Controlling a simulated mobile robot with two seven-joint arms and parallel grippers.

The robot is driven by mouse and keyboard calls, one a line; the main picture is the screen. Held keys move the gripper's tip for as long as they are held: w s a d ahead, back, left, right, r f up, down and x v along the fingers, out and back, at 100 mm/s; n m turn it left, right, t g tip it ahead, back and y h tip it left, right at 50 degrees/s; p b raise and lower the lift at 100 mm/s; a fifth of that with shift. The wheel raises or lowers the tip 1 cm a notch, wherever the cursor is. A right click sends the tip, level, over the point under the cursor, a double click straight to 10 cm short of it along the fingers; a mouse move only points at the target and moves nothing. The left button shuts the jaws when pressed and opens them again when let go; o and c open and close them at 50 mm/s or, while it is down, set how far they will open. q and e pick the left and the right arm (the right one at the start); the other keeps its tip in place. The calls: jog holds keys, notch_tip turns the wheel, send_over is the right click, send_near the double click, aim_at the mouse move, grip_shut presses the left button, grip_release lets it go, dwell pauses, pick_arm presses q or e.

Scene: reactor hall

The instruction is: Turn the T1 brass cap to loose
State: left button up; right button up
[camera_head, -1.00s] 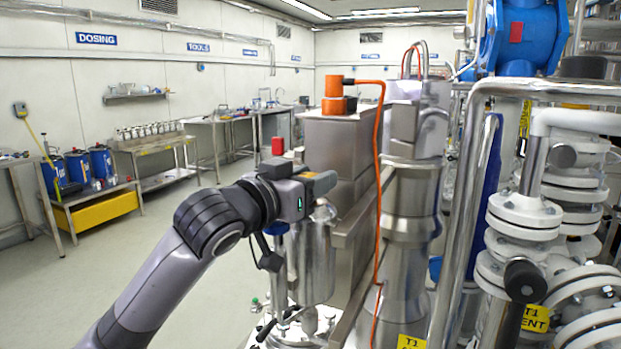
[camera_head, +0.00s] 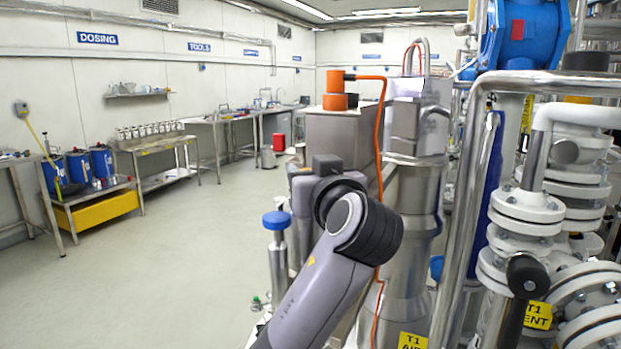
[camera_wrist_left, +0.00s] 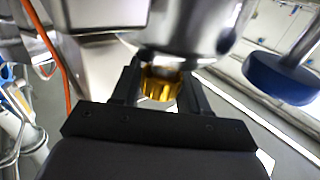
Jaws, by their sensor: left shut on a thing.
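The brass cap (camera_wrist_left: 161,86) is a ribbed golden piece under a shiny rounded metal body (camera_wrist_left: 185,25) in the left wrist view. My left gripper (camera_wrist_left: 159,75) is shut on it, with one black finger on each side. In the head view my left arm reaches in from the bottom and bends back to the left. Its own links hide the fingers and the cap there. My right gripper is in neither view.
A blue round knob on a metal stem (camera_head: 276,221) stands close beside my left arm and also shows in the left wrist view (camera_wrist_left: 281,79). An orange cable (camera_head: 379,130) hangs beside the steel column (camera_head: 408,240). White flanged pipes (camera_head: 527,215) crowd the right. The floor at left is clear.

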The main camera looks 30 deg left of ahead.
pick_arm(q)
jog(key=n+g+y+b, duration=0.1)
jog(key=n+g+y, duration=0.2)
jog(key=g, duration=0.1)
jog(key=shift+f+n+g, duration=0.1)
jog(key=shift+n+g, duration=0.2)
jog(key=shift+n+g+y+b, duration=0.15)
jog(key=shift+n+g+y, duration=0.35)
jog(key=shift+n+g, duration=0.75)
jog(key=shift+n+g+y+b, duration=0.15)
jog(key=shift+n+g+y, duration=0.5)
jog(key=shift+g, duration=1.1)
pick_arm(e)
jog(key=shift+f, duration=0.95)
pick_arm(q)
jog(key=shift+n+g, duration=0.3)
jog(key=o, duration=1)
jog(key=shift+a, duration=0.1)
jog(key=shift+c, duration=0.2)
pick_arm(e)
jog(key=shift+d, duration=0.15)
